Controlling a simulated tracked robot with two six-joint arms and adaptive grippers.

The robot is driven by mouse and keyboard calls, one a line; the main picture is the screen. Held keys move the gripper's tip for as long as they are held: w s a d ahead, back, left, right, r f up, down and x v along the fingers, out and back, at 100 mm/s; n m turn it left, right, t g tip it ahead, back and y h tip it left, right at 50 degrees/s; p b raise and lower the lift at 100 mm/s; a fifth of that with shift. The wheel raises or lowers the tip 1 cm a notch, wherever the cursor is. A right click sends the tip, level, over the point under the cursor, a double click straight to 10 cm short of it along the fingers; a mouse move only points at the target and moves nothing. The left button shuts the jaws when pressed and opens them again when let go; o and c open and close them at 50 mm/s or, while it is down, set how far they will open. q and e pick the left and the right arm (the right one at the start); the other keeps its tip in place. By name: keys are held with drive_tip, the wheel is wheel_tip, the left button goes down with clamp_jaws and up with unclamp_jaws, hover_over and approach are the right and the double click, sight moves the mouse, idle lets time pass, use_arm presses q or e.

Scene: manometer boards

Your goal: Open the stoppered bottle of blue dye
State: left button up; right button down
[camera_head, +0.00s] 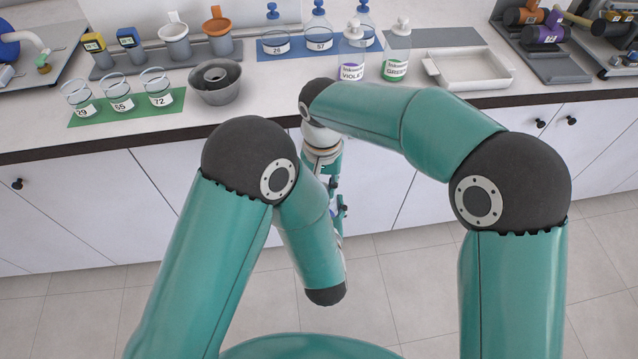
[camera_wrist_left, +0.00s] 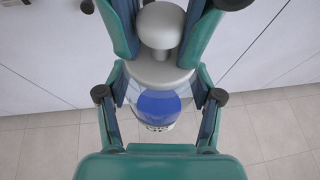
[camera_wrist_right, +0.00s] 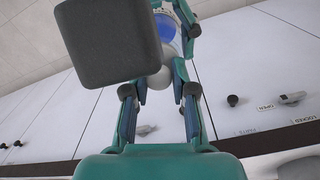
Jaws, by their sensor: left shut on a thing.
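In the left wrist view a round flask of blue dye (camera_wrist_left: 157,104) has a pale grey collar and a pale knobbed stopper (camera_wrist_left: 160,26). My left gripper (camera_wrist_left: 160,82) is shut around the flask just below the collar. My right gripper (camera_wrist_right: 160,92) has its fingers on either side of the stopper; they look apart, with small gaps beside the knob. The stopper knob also shows in the right wrist view (camera_wrist_right: 159,78). The flask's label is mostly cut off and unreadable. In the head view my arms hide most of the flask and both grippers, in front of the counter.
On the counter, stoppered blue flasks stand on a blue mat (camera_head: 270,55), beside violet (camera_head: 352,72) and green (camera_head: 397,68) bottles. A white tray (camera_head: 430,66) is to the right. A grey bowl (camera_head: 216,92) and a green mat (camera_head: 90,119) with three beakers are left.

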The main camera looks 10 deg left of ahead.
drive_tip(key=shift+s+a, duration=0.1)
drive_tip(key=shift+a, duration=0.35)
drive_tip(key=shift+r, duration=0.3)
drive_tip(key=shift+d, duration=0.1)
idle(0.4)
drive_tip(key=shift+r, duration=0.2)
drive_tip(key=shift+r, duration=0.9)
drive_tip(key=shift+r, duration=0.1)
